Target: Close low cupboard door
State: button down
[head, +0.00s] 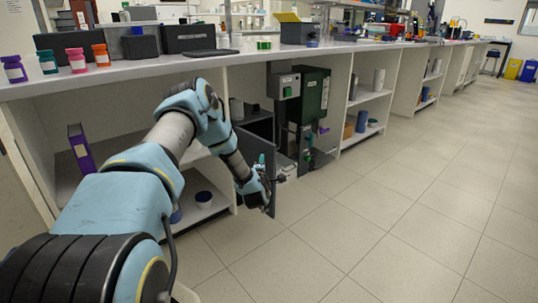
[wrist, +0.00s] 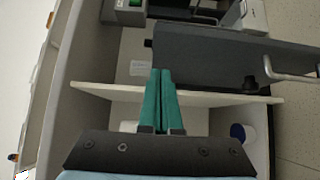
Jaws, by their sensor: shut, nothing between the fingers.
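The low cupboard door is a dark grey panel (wrist: 225,55) standing open in the wrist view, with a metal bar handle (wrist: 290,72) at its right end. My gripper (wrist: 160,72) has two teal fingers pressed together and empty. Its tips lie near the door's left end in the wrist picture; I cannot tell whether they touch. In the head view my gripper (head: 261,159) is low in front of the bench, beside the door.
A pale shelf board (wrist: 190,95) runs below the fingertips in the wrist view. A dark green machine (head: 309,95) stands under the bench, right of the door. Jars and dark boxes line the bench top (head: 140,68). The tiled floor (head: 400,200) at right is clear.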

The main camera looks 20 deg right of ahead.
aim_at(271, 148)
jog(key=shift+w+d+b, duration=0.3)
jog(key=shift+w+d, duration=2.1)
jog(key=shift+w, duration=0.25)
jog(key=shift+d, duration=0.1)
